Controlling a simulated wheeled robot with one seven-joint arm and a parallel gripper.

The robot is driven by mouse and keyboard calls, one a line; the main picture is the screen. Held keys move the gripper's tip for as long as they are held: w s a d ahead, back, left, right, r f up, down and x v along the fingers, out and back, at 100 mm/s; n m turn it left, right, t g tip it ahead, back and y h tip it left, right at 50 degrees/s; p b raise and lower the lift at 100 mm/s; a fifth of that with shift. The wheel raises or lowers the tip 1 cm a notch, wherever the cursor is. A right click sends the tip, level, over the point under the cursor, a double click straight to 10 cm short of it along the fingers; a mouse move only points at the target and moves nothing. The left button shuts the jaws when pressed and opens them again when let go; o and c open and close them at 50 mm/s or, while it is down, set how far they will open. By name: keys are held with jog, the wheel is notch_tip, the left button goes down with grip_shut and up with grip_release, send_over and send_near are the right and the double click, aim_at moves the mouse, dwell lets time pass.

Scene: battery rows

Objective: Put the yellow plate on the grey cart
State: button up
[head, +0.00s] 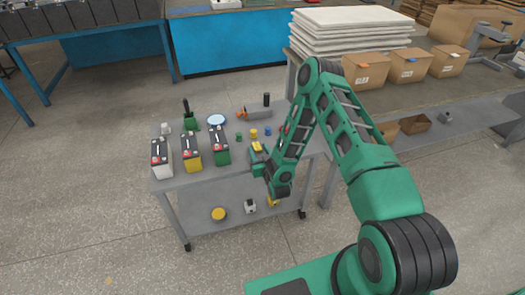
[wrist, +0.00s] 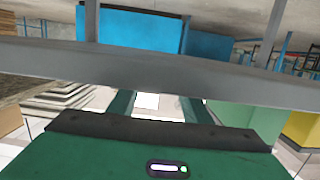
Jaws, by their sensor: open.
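The grey cart (head: 190,180) stands left of centre in the head view, with a loaded top and a lower shelf. A round, flat yellow thing (head: 218,214), probably the yellow plate, lies on the lower shelf at the front. My gripper (head: 258,163) is at the cart's right half, close to its front edge; the arm hides part of this area. In the wrist view the teal fingers of my gripper (wrist: 157,103) stand apart, with nothing seen held between them. A grey bar, probably part of the cart, crosses that view.
White, yellow and green batteries (head: 191,152) stand on the cart's left half. A blue-rimmed white plate (head: 216,120), an orange drill (head: 254,113) and small cups are behind. A workbench (head: 425,92) with cardboard boxes (head: 408,65) is at right. The floor in front is clear.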

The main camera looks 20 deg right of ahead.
jog(key=shift+r, duration=0.1)
jog(key=s+r, duration=0.1)
jog(key=s, duration=1.1)
jog(key=shift+r, duration=0.4)
jog(key=shift+w, duration=0.1)
